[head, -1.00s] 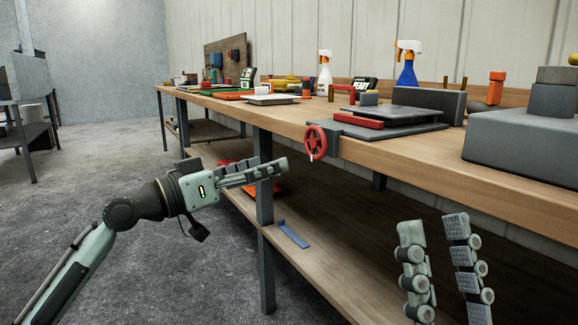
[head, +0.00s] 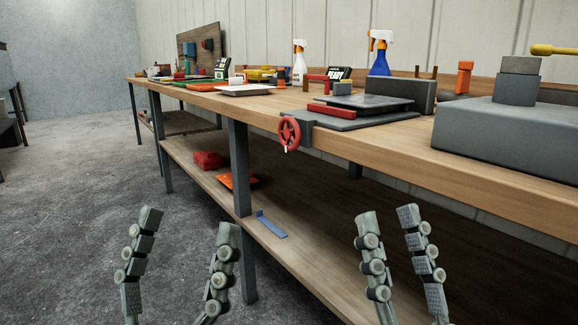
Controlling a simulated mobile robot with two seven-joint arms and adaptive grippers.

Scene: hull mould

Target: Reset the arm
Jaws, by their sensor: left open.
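My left gripper (head: 190,224) shows at the lower left of the head view, fingers pointing up and spread wide with nothing between them. It is in front of the bench, over the grey floor in the picture. My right gripper (head: 388,217) shows at the lower right, fingers also pointing up, with a narrower empty gap between them. It appears in front of the lower shelf. Both grippers' wrists and arms are below the picture edge.
A long wooden workbench (head: 400,140) runs along the wall. A red handwheel (head: 289,134) juts from its front edge. A blue bracket (head: 270,225) and red bin (head: 208,160) are on the lower shelf (head: 295,255). Open floor (head: 70,170) lies at left.

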